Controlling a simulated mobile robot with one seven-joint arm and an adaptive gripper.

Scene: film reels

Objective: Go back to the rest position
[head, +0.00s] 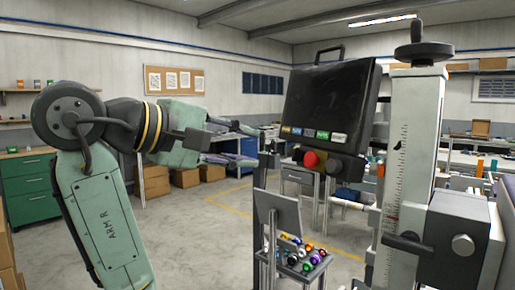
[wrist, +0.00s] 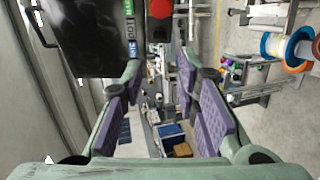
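My gripper (head: 247,147) is at the end of my green arm, raised to the left of a black control box in the head view. In the wrist view, my gripper (wrist: 160,72) has its two purple-padded fingers spread apart with a clear gap between them. It is open, and nothing shows between the pads. In the head view, the fingertips come close to the box's lower left edge; whether they touch it I cannot tell.
The black control box (head: 328,98) carries a red button (head: 311,159). A grey column (head: 408,150) with a handwheel stands at the right. A small stand (head: 292,268) holds several coloured pieces. A reel (wrist: 285,47) shows in the wrist view. Open floor (head: 205,235) lies between.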

